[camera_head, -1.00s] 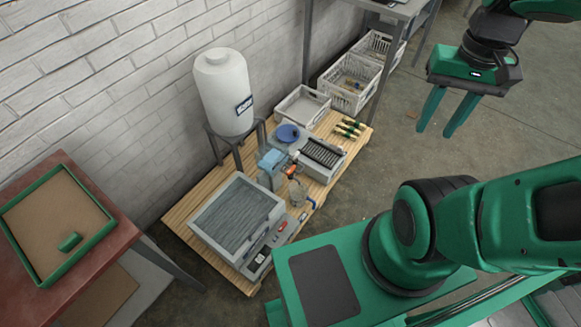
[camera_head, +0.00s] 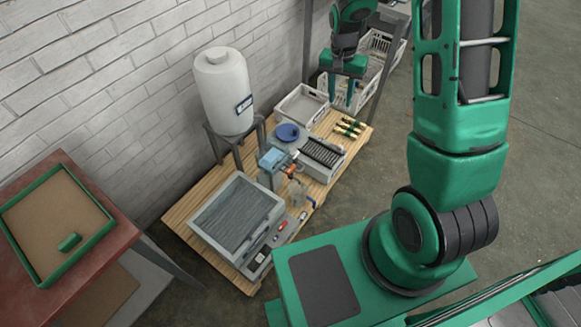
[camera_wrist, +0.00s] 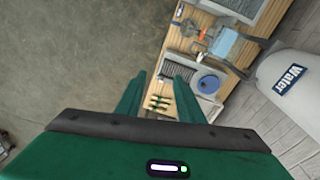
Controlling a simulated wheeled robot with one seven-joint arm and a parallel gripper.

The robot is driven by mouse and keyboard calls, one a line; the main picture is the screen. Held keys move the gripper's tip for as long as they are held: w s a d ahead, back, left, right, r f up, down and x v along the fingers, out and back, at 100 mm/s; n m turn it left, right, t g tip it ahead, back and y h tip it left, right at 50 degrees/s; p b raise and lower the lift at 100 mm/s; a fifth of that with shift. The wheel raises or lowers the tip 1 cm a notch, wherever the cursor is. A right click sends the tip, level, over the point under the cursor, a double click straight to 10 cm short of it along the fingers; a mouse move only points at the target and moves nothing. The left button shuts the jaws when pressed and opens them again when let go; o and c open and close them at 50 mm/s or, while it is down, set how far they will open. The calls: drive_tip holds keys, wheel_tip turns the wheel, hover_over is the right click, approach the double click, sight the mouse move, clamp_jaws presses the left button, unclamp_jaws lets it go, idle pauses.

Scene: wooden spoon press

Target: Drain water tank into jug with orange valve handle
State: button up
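The white water tank (camera_head: 222,95) stands on a grey stand at the wall side of the wooden pallet. It also shows at the right of the wrist view, with its "Water" label (camera_wrist: 291,79). A small orange handle (camera_head: 292,170) sits beside the blue-topped press, and orange shows there in the wrist view (camera_wrist: 187,30). A small brownish jug-like vessel (camera_head: 297,194) stands just below the handle; its details are too small to tell. My gripper (camera_head: 338,100) is open and empty, high over the far end of the pallet. Its two spread fingers (camera_wrist: 156,80) show in the wrist view.
A grey ridged tray (camera_head: 238,215) fills the pallet's near end. A blue round dish (camera_head: 287,132), a black-ribbed box (camera_head: 322,155) and several green-and-brass pieces (camera_head: 348,128) sit farther back. White crates (camera_head: 301,104) and a shelf post stand behind. The concrete floor at right is open.

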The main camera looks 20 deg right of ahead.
drive_tip(key=w+a+f+m, duration=0.1)
drive_tip(key=w+a+f, duration=0.2)
drive_tip(key=f, duration=0.4)
drive_tip(key=w+a+f, duration=0.3)
drive_tip(key=a+f, duration=0.1)
drive_tip(key=f, duration=0.4)
drive_tip(key=m+y, duration=0.1)
approach(291, 168)
wheel_tip(291, 168, down, 8)
drive_tip(key=shift+f, duration=0.2)
clamp_jaws()
